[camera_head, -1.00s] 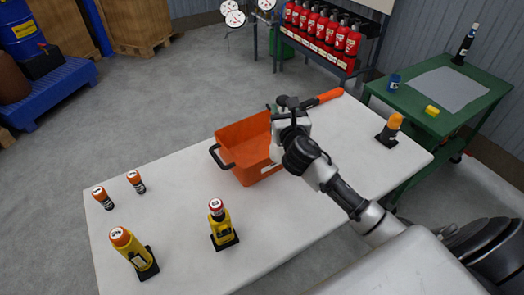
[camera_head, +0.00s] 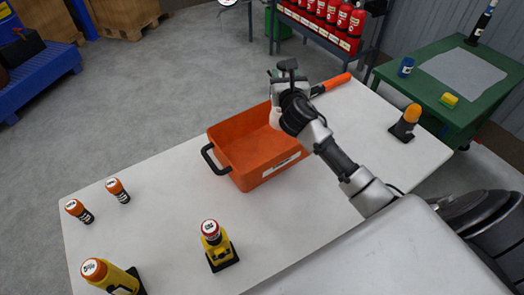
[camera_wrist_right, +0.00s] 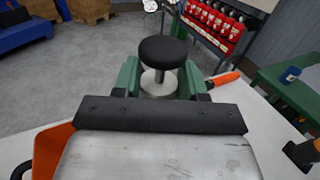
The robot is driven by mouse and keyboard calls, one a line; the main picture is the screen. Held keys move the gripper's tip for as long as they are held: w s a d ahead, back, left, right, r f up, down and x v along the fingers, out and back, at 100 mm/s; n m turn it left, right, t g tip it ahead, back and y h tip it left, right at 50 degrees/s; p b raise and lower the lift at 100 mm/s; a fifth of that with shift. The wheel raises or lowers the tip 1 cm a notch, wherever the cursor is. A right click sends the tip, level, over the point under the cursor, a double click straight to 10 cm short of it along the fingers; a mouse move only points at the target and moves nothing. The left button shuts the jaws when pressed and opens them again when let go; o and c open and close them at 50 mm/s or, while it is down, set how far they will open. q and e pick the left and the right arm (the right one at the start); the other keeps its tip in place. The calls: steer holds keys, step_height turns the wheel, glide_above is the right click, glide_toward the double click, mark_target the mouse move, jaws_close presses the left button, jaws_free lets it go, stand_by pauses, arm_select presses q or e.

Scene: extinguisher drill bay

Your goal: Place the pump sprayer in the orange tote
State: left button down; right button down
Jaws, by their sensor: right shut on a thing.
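The orange tote (camera_head: 232,160) stands open on the white table, with black handles, and it shows at the lower left of the right wrist view (camera_wrist_right: 50,148). My right gripper (camera_head: 281,82) is at the tote's far right corner. In the right wrist view its green-sided fingers (camera_wrist_right: 160,84) are shut on the pump sprayer, whose round black knob (camera_wrist_right: 163,52) and pale stem stand up between them. The knob also shows in the head view (camera_head: 287,65). The sprayer's lower part is hidden by my gripper and wrist. My left gripper is not in view.
An orange-handled tool (camera_head: 336,82) lies behind the gripper. A yellow device (camera_head: 217,247), a larger yellow one (camera_head: 112,277) and two small orange-capped cylinders (camera_head: 118,190) stand on the table's left. An orange-topped lamp (camera_head: 408,120) stands right. The green table (camera_head: 450,125) is beyond.

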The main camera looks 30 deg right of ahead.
steer(key=f+b, duration=0.1)
steer(key=f, duration=0.5)
steer(key=shift+w+f+b, duration=0.2)
steer(key=shift+f+b, duration=0.15)
steer(key=shift+f, duration=0.05)
steer(key=shift+f+b, duration=0.55)
steer(key=shift+f, duration=1.25)
steer(key=c, duration=0.6)
jaws_free()
steer(key=shift+s+f, duration=0.1)
steer(key=shift+s+a, duration=0.1)
steer(key=shift+s, duration=0.2)
steer(key=v, duration=1.1)
steer(key=shift+s+a, duration=0.1)
steer(key=shift+s, duration=0.1)
